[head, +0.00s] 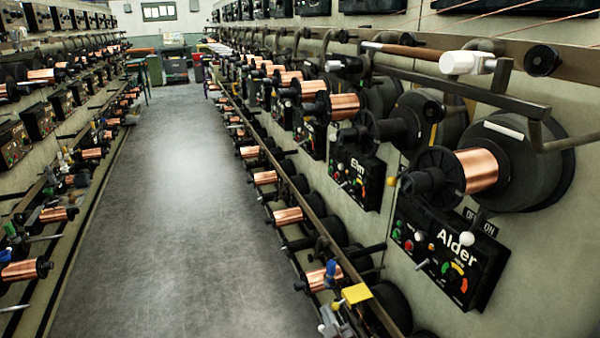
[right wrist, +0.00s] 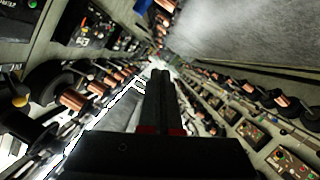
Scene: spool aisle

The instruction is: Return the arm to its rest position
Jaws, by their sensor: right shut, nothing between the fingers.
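My right gripper (right wrist: 161,78) shows in the right wrist view as two dark fingers lying together, with red patches near their base. It is shut with nothing between the fingers. It points along the aisle, and no object touches its tips. The wrist body fills the bottom middle of that view. I cannot make out my right gripper clearly in the head view. My left gripper is in neither view.
Machine rows flank the grey aisle floor (head: 165,190), which is clear. At right are the Alder panel (head: 455,250), the Elm panel (head: 352,176), a copper spool (head: 477,170) and a projecting bar with a white cylinder (head: 467,63). A yellow block (head: 356,294) sits low at right.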

